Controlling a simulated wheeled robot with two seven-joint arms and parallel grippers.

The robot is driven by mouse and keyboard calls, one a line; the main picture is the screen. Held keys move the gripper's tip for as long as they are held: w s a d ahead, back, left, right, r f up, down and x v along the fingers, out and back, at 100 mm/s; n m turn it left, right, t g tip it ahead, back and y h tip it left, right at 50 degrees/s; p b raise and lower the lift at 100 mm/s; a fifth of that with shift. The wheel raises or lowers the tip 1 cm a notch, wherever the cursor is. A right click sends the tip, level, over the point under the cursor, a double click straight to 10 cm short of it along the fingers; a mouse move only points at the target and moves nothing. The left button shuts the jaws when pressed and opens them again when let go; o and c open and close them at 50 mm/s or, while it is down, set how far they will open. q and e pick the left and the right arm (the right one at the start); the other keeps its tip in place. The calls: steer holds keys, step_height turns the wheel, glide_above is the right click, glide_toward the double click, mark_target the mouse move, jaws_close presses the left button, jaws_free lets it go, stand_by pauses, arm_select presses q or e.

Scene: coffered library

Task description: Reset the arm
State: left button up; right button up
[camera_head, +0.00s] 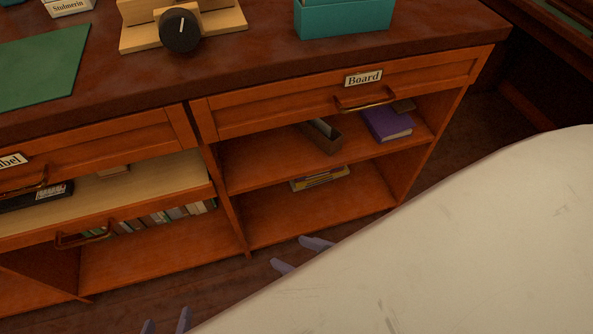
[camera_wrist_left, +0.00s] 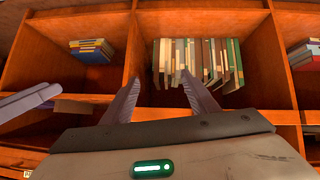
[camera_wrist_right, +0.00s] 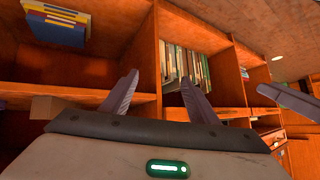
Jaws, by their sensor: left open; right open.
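My left gripper (camera_head: 166,323) shows only its two purple-grey fingertips at the bottom edge of the head view. My right gripper (camera_head: 299,255) shows its fingers lower centre, in front of the cabinet's lower shelves. In the left wrist view the left gripper's fingers (camera_wrist_left: 160,85) are spread, with nothing between them. In the right wrist view the right gripper's fingers (camera_wrist_right: 159,85) are also spread and empty. Both face the wooden cabinet (camera_head: 270,160). Each wrist view also shows part of the other gripper at one side. My own pale body hides the head view's lower right.
The cabinet holds a row of books (camera_wrist_left: 197,62), a purple book (camera_head: 387,125), a small stack (camera_head: 320,178) and an open box. A pull-out shelf (camera_head: 120,190) juts out at left. On top are a teal box (camera_head: 343,18), a green mat (camera_head: 40,68) and a wooden stand with a black dial (camera_head: 181,31).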

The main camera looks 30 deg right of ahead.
arm_select(q)
step_height(320, 180, up, 9)
steer(key=a+p, duration=0.1)
steer(key=p, duration=1.3)
steer(key=shift+s+m+g+y+p, duration=0.2)
steer(key=shift+m+g+y+p, duration=0.1)
steer(key=shift+p, duration=0.05)
arm_select(e)
step_height(320, 180, up, 9)
steer(key=d, duration=0.1)
steer(key=shift+s+d+n+g+h, duration=0.15)
steer(key=shift+n+g+h, duration=0.15)
steer(key=shift+h, duration=0.1)
arm_select(q)
steer(key=shift+a, duration=0.1)
